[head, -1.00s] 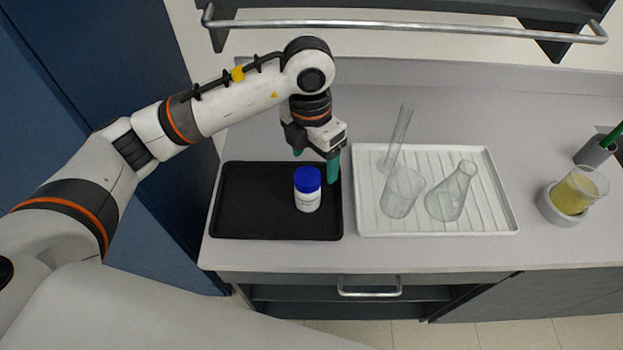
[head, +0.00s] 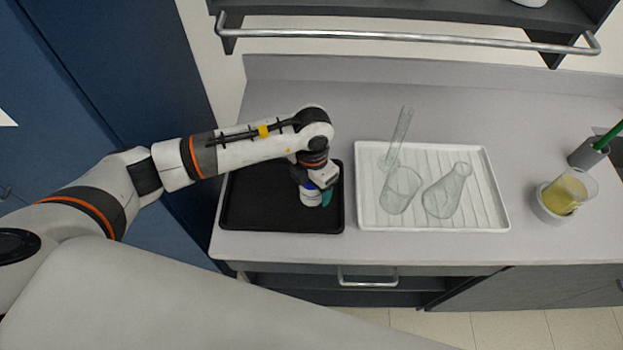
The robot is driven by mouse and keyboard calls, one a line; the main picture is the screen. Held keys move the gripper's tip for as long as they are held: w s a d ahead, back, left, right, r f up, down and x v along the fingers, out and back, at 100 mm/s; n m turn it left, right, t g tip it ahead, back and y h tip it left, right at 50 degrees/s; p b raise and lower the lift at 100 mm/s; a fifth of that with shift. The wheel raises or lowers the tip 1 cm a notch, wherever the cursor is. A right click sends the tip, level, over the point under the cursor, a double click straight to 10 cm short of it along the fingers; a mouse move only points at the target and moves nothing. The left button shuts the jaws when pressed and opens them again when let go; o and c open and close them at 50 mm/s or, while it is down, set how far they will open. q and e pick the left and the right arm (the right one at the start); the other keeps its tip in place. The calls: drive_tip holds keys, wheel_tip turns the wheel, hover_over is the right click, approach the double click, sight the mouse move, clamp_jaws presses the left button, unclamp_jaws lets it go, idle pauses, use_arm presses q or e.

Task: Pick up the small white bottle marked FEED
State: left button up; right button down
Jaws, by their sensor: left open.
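The small white bottle (head: 310,197) with a blue cap stands upright on the black tray (head: 255,213). Its cap is mostly hidden under my left gripper, and I cannot read its label. My left gripper (head: 315,192) is directly over the bottle, pointing down. Its teal fingers are open, with one showing at the bottle's right side. Whether the fingers touch the bottle is hidden. My right gripper is not in view.
A white ribbed tray (head: 480,217) to the right holds a glass tube (head: 400,135), a clear beaker (head: 401,190) and a conical flask (head: 447,192). A beaker of yellow liquid (head: 566,192) stands at the far right. A metal rail (head: 400,35) runs along the back.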

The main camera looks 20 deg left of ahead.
use_arm(q)
drive_tip(key=shift+f, duration=0.15)
drive_tip(key=c, duration=1.2)
drive_tip(key=shift+o, duration=0.2)
drive_tip(key=shift+w, duration=0.1)
